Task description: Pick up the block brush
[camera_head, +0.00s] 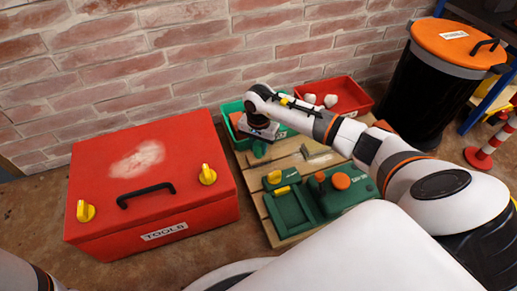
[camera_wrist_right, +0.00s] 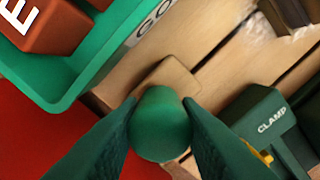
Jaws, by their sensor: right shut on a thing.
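The block brush shows in the right wrist view as a rounded green handle (camera_wrist_right: 160,122) with a tan block (camera_wrist_right: 172,78) behind it. My right gripper (camera_wrist_right: 160,130) has its two dark green fingers shut on the green handle, one on each side. In the head view the right gripper (camera_head: 259,148) points down over the wooden pallet, in front of the green bin, and the brush is mostly hidden by it. I cannot tell whether the brush touches the pallet. My left gripper is out of view.
A red toolbox (camera_head: 150,190) stands left of the pallet (camera_head: 312,160). A green bin (camera_head: 232,108) and a red bin (camera_head: 358,92) stand along the brick wall. A green clamp (camera_wrist_right: 265,125) and a green machine (camera_head: 350,190) lie close by. A black barrel (camera_head: 425,100) stands at right.

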